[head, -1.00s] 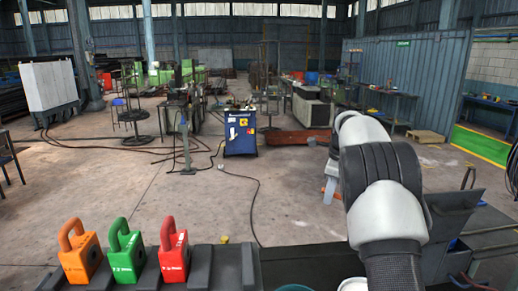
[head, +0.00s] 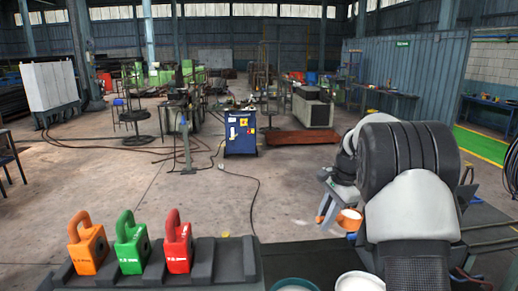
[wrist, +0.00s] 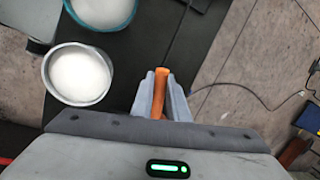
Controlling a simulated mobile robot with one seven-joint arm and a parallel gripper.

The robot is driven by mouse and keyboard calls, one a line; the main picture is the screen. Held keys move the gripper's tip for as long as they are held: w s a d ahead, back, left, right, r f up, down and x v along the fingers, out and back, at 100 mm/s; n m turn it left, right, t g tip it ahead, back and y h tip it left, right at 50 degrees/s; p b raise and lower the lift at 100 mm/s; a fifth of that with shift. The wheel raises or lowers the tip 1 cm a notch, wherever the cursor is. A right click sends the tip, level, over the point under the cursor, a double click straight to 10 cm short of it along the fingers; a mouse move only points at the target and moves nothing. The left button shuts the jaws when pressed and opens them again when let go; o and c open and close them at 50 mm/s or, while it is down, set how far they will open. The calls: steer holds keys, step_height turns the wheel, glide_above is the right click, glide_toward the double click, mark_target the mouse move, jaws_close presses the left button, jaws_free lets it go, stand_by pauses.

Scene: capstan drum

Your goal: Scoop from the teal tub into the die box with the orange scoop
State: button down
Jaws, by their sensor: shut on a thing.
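My gripper (wrist: 162,97) is shut on the orange scoop's handle (wrist: 161,88). In the head view my gripper (head: 332,207) shows beside the arm, with the orange scoop (head: 344,226) at it. The scoop's bowl looks pale inside, but I cannot tell how full it is. The teal tub (head: 293,286) is at the bottom edge of the head view and holds white stuff. It also shows at the top of the wrist view (wrist: 131,20), apart from the gripper. I cannot pick out the die box for certain.
A pale grey tub (head: 360,283) with white contents stands right of the teal tub. Orange (head: 88,246), green (head: 132,245) and red (head: 178,245) handled blocks stand in a dark rack (head: 228,265) at left. A blue cabinet (head: 240,134) stands beyond on open floor.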

steer(key=s+a+f+n+g, duration=0.1)
steer(key=s+a+f+n, duration=0.1)
steer(key=s+n, duration=0.4)
steer(key=s+a+f+n+g, duration=0.2)
steer(key=s+a+f+n, duration=0.1)
steer(key=s+n, duration=0.4)
steer(key=shift+s+a+f+n, duration=0.2)
steer(key=shift+s+n, duration=0.1)
steer(key=shift+s, duration=0.15)
